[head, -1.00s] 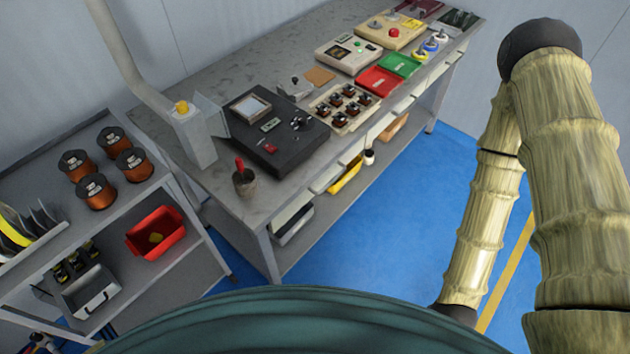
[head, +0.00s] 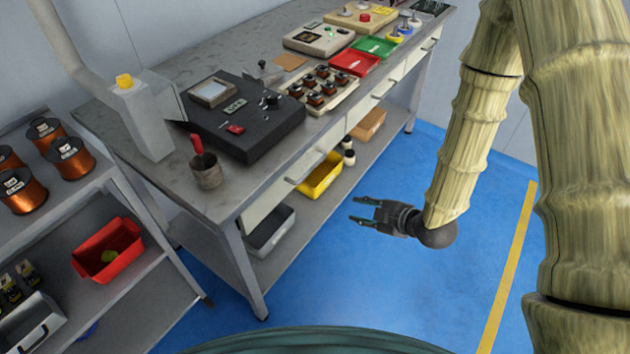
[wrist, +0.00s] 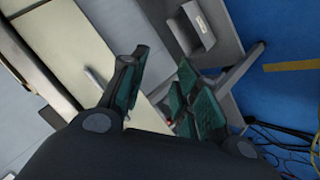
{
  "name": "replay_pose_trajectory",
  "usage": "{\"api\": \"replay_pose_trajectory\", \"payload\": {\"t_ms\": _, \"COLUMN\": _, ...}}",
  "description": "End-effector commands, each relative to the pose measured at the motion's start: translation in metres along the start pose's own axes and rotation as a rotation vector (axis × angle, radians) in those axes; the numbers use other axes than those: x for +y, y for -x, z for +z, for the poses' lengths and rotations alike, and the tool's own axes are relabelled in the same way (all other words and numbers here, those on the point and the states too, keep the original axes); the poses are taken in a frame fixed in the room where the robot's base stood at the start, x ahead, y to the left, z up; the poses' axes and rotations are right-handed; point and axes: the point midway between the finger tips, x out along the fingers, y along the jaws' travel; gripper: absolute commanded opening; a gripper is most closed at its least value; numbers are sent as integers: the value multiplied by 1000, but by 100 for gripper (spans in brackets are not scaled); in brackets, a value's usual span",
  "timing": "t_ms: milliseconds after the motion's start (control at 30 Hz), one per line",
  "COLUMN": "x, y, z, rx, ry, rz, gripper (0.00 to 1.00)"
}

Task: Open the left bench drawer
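The bench (head: 205,110) runs along the wall, with pale drawer fronts under its top. The left bench drawer (head: 266,203) is nearest me and looks shut, with a bar handle (head: 299,179) on its front. My gripper (head: 354,209) is out over the blue floor, to the right of that drawer and apart from it, fingers pointing toward the bench. In the wrist view, my gripper (wrist: 163,62) is open with nothing between its fingers. Pale fronts and a handle (wrist: 97,79) show beyond; I cannot tell which drawer that handle belongs to.
A lower shelf holds a grey bin (head: 270,232) and a yellow bin (head: 321,176) below the drawers. A black device (head: 240,115) and a cup (head: 208,171) stand on top. A rack with copper spools (head: 70,157) is at left. Floor before the bench is clear.

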Motion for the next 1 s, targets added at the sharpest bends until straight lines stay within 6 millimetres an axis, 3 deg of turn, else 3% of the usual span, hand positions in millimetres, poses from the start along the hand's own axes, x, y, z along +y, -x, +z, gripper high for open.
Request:
{"api": "replay_pose_trajectory", "payload": {"t_ms": 33, "x": 6, "y": -12, "z": 0, "rx": 49, "ry": 93, "rz": 32, "gripper": 31}}
{"api": "replay_pose_trajectory", "payload": {"t_ms": 133, "x": 27, "y": -19, "z": -16, "rx": 141, "ry": 286, "rz": 95, "gripper": 31}}
{"api": "replay_pose_trajectory", "payload": {"t_ms": 433, "x": 65, "y": -18, "z": -56, "rx": 329, "ry": 726, "rz": 266, "gripper": 31}}
{"api": "replay_pose_trajectory", "payload": {"t_ms": 733, "x": 74, "y": -19, "z": -71, "rx": 371, "ry": 835, "rz": 314, "gripper": 31}}
{"api": "replay_pose_trajectory", "payload": {"t_ms": 1000, "x": 79, "y": -54, "z": -87, "rx": 371, "ry": 833, "rz": 313, "gripper": 31}}
